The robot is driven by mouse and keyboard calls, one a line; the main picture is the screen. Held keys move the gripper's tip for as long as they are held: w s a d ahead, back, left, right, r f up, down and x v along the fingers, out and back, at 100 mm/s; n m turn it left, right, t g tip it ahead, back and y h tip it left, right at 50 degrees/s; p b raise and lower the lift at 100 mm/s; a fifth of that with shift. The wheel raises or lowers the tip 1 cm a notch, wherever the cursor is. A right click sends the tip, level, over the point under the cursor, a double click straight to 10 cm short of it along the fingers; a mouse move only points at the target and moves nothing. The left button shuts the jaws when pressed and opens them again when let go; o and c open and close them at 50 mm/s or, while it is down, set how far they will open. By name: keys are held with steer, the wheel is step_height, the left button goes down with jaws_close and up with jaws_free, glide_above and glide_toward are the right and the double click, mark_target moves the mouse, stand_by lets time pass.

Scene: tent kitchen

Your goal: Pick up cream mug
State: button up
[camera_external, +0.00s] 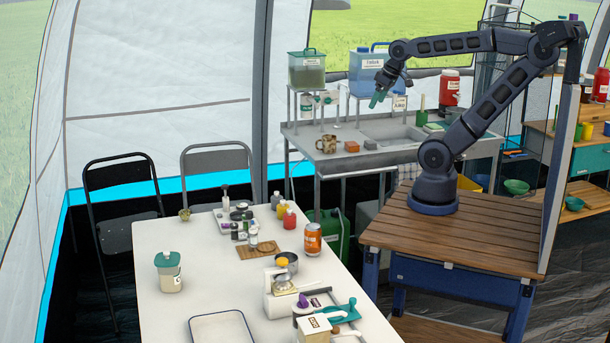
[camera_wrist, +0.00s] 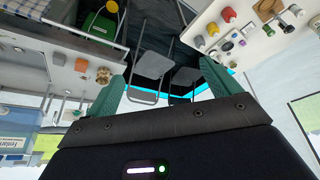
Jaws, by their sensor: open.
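A small cream-and-brown patterned mug (camera_external: 327,144) stands on the left part of the metal sink counter (camera_external: 310,160). It also shows in the wrist view as a small tan shape (camera_wrist: 103,75), left of the left finger. My gripper (camera_external: 379,98) is raised above the counter, to the right of the mug and well apart from it. In the wrist view its two teal fingers stand wide apart with nothing between them (camera_wrist: 162,85).
A red-brown block (camera_external: 352,146) and small items lie right of the mug, before the sink basin (camera_external: 393,131). A cluttered white table (camera_external: 200,270) stands in front.

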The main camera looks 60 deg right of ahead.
steer(key=w+d+m+g+y, duration=0.1)
steer(key=w+d+m, duration=0.35)
steer(key=w, duration=0.55)
steer(key=m+g+h, duration=0.1)
steer(key=m+g, duration=0.2)
steer(key=m, duration=0.9)
glide_above(329, 145)
steer(key=d, duration=0.3)
step_height(329, 145, down, 24)
steer(key=f, duration=0.3)
steer(key=w+f, duration=0.1)
steer(key=f, duration=0.1)
steer(key=shift+w+a+f, duration=0.1)
steer(key=shift+f, duration=1.3)
steer(key=shift+w+a+f, duration=0.1)
steer(key=shift+f, duration=1.3)
steer(key=shift+c, duration=0.4)
steer(key=c, duration=1)
